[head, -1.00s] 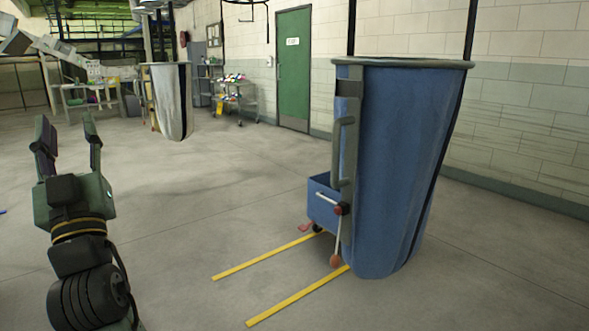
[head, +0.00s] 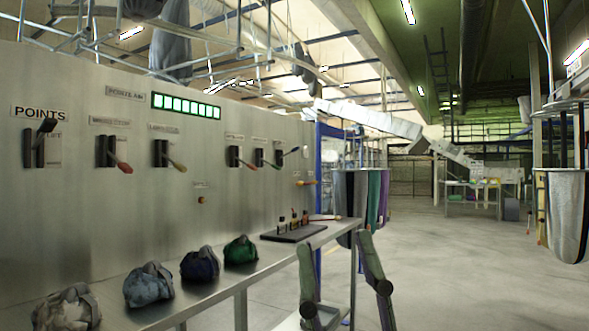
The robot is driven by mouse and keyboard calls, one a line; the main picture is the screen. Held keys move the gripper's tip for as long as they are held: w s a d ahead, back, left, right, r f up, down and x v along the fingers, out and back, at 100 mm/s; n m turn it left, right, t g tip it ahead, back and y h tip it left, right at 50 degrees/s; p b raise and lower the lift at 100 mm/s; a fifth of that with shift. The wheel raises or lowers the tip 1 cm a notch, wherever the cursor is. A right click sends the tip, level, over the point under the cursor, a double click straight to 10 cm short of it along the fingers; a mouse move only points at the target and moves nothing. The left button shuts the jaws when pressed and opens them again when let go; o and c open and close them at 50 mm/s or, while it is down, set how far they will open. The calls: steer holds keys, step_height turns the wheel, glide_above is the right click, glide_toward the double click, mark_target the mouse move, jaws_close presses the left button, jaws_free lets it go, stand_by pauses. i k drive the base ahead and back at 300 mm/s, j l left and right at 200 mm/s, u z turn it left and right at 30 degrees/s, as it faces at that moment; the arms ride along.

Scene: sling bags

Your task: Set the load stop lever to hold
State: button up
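A grey metal control panel (head: 75,225) fills the left, with a row of levers in dark slots. They include a black lever (head: 47,127) under the POINTS sign, a red-tipped lever (head: 125,168), a yellow-tipped lever (head: 178,166), an orange-red-tipped lever (head: 250,166), and a pale-tipped lever (head: 292,151) farther right. The smaller labels are too small to read, so I cannot tell which is the load stop lever or its setting. My gripper (head: 335,241) is low in front, fingers apart, empty, pointing up, and away from all levers.
A metal shelf (head: 215,280) runs along the panel, bearing several cloth bundles (head: 148,284) and a dark tray (head: 294,233) with small bottles. Hanging sling bags (head: 568,215) are at right and beyond the panel. Open concrete floor (head: 460,265) lies to the right.

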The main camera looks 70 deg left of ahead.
mark_target(182, 168)
steer(key=k+u, duration=0.1)
steer(key=u, duration=2.55)
steer(key=l+u, duration=0.1)
steer(key=i+l, duration=0.15)
steer(key=l, duration=0.15)
steer(key=i+l+u, duration=0.1)
steer(key=l, duration=0.25)
steer(key=i+l, duration=0.2)
steer(key=l, duration=0.15)
steer(key=i+l+u, duration=0.1)
steer(key=l, duration=0.2)
steer(key=i+l, duration=0.2)
steer(key=l, duration=0.15)
steer(key=i+l+u, duration=0.1)
steer(key=l, duration=0.25)
steer(key=i+j, duration=0.8)
steer(key=j, duration=0.1)
